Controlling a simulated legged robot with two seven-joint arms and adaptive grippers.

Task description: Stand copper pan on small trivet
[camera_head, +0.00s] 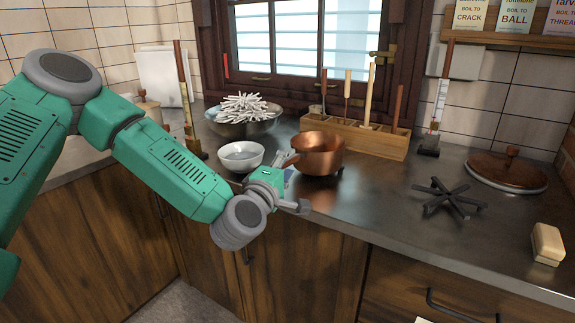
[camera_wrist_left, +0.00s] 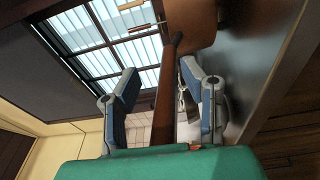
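The copper pan (camera_head: 320,152) stands upright on the dark counter, in front of the wooden rack. Its handle points left toward my left gripper (camera_head: 290,190). In the left wrist view the pan's body (camera_wrist_left: 190,22) shows at the top, and its brown handle runs down between the two blue-padded fingers of my left gripper (camera_wrist_left: 159,74). The fingers are apart, with gaps beside the handle. The black star-shaped trivet (camera_head: 450,198) lies bare on the counter to the right of the pan. My right gripper is not in view.
A white bowl (camera_head: 240,156) sits close left of the pan; a bowl of white sticks (camera_head: 243,122) is behind it. The wooden rack (camera_head: 375,139) stands behind the pan. A copper lid (camera_head: 507,172) and a tan block (camera_head: 547,244) lie right. Counter between pan and trivet is clear.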

